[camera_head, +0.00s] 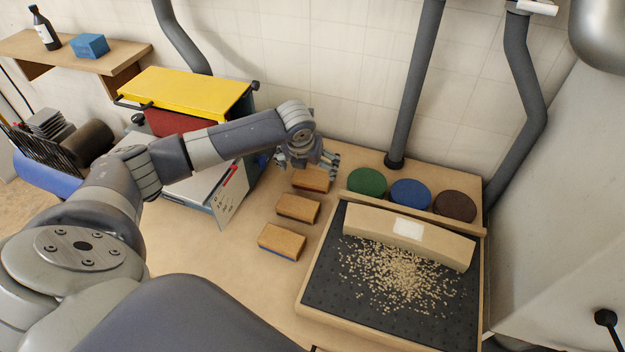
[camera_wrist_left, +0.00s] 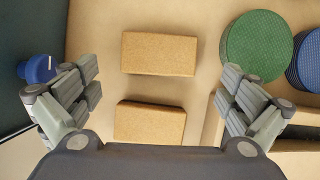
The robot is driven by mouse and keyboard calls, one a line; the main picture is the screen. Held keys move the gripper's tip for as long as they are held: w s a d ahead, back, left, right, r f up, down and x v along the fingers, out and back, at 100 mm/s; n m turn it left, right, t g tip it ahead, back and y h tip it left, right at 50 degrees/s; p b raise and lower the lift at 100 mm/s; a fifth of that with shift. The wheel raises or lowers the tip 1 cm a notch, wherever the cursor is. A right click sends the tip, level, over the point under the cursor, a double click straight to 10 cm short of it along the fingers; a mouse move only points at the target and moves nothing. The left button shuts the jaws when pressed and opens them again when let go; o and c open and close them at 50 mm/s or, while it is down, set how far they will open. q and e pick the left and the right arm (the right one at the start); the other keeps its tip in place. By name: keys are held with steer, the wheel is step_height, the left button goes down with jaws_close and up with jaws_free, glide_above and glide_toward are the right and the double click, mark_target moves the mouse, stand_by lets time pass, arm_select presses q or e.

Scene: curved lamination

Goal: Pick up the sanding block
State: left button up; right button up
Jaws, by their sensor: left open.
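Three cork-coloured sanding blocks lie in a row on the wooden bench: a far one (camera_head: 312,182), a middle one (camera_head: 298,208) and a near one (camera_head: 282,241). Dark or blue undersides show along their edges. My left gripper (camera_head: 308,163) is above the far block and partly hides it. In the left wrist view the gripper (camera_wrist_left: 158,78) is open and empty, its fingers wide apart. Two blocks show there, an upper one (camera_wrist_left: 160,53) and a lower one (camera_wrist_left: 150,122), both between the fingers' sides. My right gripper is not in view.
Green (camera_head: 367,181), blue (camera_head: 410,193) and brown (camera_head: 455,206) disc stacks stand right of the blocks. A dark perforated tray (camera_head: 330,275) holds a curved wooden piece (camera_head: 440,240) and scattered chips. A yellow-topped cabinet (camera_head: 185,93) stands left.

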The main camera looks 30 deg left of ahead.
mark_target(312, 176)
arm_select(q)
steer(key=shift+p+x, duration=0.4)
steer(key=shift+x, duration=3.05)
steer(key=shift+a, duration=0.1)
steer(key=c, duration=0.8)
